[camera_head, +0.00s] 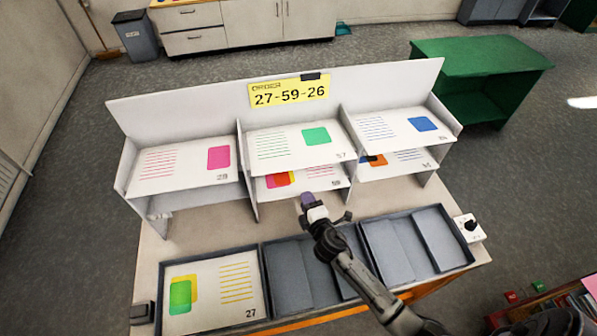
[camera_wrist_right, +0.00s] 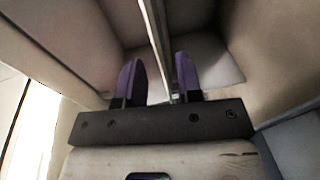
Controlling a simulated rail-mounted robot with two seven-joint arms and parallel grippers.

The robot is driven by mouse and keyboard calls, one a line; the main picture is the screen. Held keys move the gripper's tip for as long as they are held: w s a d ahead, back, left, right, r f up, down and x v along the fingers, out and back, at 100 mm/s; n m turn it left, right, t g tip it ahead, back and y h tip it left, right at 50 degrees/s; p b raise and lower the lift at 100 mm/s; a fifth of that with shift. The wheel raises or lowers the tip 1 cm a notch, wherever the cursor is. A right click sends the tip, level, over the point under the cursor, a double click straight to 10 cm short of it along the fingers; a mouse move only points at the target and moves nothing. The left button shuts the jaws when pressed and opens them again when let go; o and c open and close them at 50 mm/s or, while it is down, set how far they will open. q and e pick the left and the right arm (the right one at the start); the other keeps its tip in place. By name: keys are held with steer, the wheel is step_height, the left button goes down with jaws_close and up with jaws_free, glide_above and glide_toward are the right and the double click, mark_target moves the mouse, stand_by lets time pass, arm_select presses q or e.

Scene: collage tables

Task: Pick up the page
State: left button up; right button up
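A page (camera_head: 321,180) with red-yellow shapes and pink lines lies in the lower middle compartment; its number looks like 59 but is small. My right gripper (camera_head: 308,200) is at this page's front edge, with its purple fingertips pointing into the compartment. In the right wrist view, the two fingers (camera_wrist_right: 158,78) stand apart on either side of a thin pale edge (camera_wrist_right: 153,30). I cannot tell for sure whether this is the page or the shelf. My left gripper is not in view. A yellow order sign (camera_head: 289,92) reads 27-59-26.
Page 27 (camera_head: 211,290) lies in the left tray; the middle tray (camera_head: 290,278) and right tray (camera_head: 417,243) show no pages. Other pages lie on the upper shelves and lower right. White dividers (camera_head: 247,172) flank the middle compartment. A switch box (camera_head: 469,229) sits right.

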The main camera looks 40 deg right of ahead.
steer(key=shift+x, duration=2.15)
steer(key=shift+a+r, duration=0.15)
steer(key=shift+c, duration=0.3)
jaws_close()
